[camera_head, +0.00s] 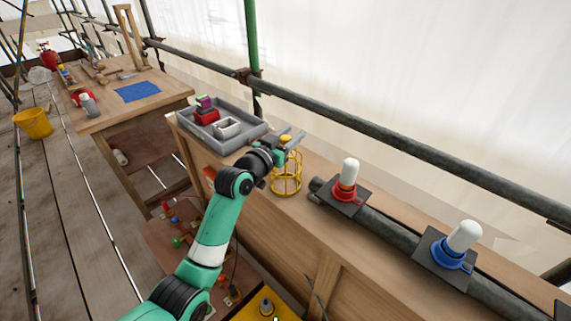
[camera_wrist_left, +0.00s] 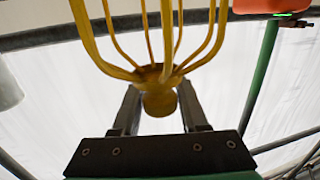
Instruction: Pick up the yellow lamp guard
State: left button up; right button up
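The yellow lamp guard (camera_head: 286,178) is a wire cage with a knob on top. It appears upright on the wooden bench, near the tray. In the left wrist view its knob and ribs (camera_wrist_left: 159,103) fill the upper middle, with the cage cut off at the top edge. My left gripper (camera_head: 288,139) is at the knob, with one finger on each side of it. The fingers look spread, with slim gaps beside the knob; firm contact is not visible. The right gripper is in neither view.
A grey tray (camera_head: 183,131) with red, purple and white items stands just left of the guard. Two white lamps, one with a red collar (camera_head: 347,195) and one with a blue collar (camera_head: 453,261), sit on the right. A dark scaffold rail (camera_head: 415,150) runs behind.

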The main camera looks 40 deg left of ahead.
pick_arm(q)
grip_shut()
dwell(0.3)
